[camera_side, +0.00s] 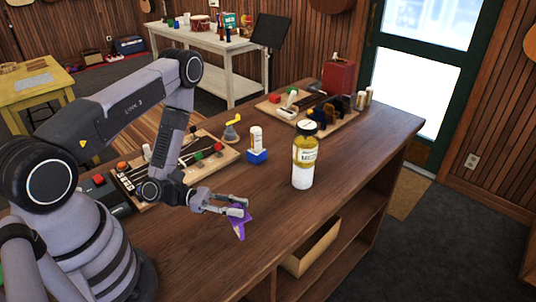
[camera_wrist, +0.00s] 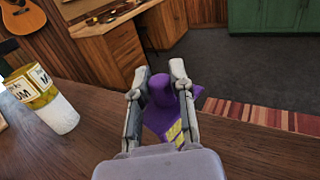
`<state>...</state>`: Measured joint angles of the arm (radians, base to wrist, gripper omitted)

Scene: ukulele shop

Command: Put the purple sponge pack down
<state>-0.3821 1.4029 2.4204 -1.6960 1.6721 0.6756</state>
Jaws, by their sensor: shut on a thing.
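The purple sponge pack (camera_side: 241,224) is held in my gripper (camera_side: 237,206) in the side view, tilted, near the front edge of the wooden bench. In the wrist view the purple sponge pack (camera_wrist: 163,106) sits between the two fingers of my gripper (camera_wrist: 163,88), with a yellow patterned patch on its lower part. The fingers are shut on it. I cannot tell for sure whether the pack's lower end touches the bench top (camera_side: 203,242) or hangs just above it.
A yellow and white labelled bottle (camera_side: 304,160) stands right of my gripper; it also shows in the wrist view (camera_wrist: 43,97). A small white bottle in a blue base (camera_side: 257,145) stands behind. Boards with tools (camera_side: 200,160) lie farther back. Bench top right of the bottle is clear.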

